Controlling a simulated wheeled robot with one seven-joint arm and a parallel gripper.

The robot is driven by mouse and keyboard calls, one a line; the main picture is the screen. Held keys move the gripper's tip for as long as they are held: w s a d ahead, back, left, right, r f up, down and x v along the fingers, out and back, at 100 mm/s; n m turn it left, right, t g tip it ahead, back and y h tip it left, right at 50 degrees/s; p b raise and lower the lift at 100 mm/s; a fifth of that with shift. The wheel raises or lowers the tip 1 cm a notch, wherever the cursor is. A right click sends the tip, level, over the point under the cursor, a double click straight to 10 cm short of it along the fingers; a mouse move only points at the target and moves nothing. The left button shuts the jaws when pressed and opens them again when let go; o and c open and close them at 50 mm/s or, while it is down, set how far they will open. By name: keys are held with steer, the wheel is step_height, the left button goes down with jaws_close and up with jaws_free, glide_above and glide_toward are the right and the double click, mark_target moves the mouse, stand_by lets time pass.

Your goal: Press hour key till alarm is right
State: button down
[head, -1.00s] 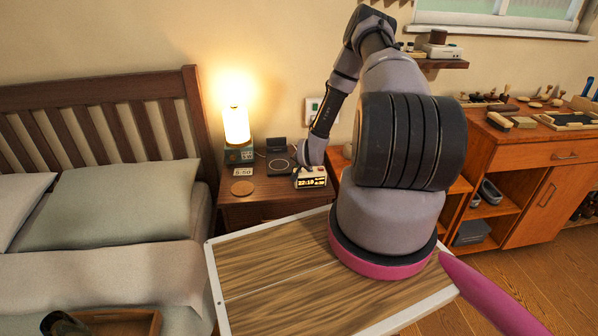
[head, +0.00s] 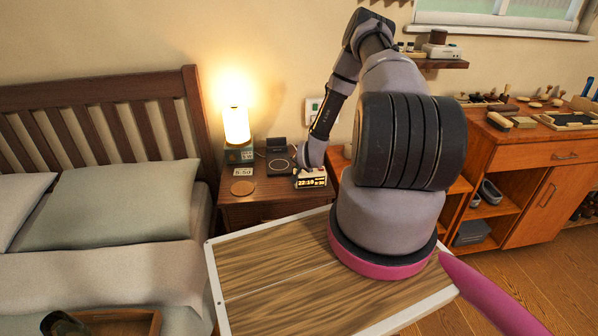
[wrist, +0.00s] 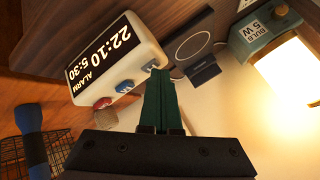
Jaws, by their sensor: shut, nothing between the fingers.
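The white alarm clock (wrist: 127,45) stands on the nightstand (head: 262,213). In the wrist view its display (wrist: 98,56) reads 22:10 and ALARM 5:30. Blue keys sit along its top, the H key (wrist: 150,65) nearest my fingers and the M key (wrist: 124,86) beside it, then a red button (wrist: 103,102). My gripper (wrist: 158,72) is shut and empty, its green fingertips right at the H key; I cannot tell whether they touch it. In the head view the clock (head: 310,178) is below my wrist. A small card (head: 243,172) by the lamp seems to read 5:50, blurred.
A lit lamp (head: 236,125), a dark charging stand (head: 278,160) and a round coaster (head: 242,188) share the nightstand. The bed (head: 110,215) is to the left. A wooden cabinet (head: 540,170) is to the right.

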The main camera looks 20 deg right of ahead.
steer(key=shift+r, duration=0.85)
steer(key=shift+r, duration=2.5)
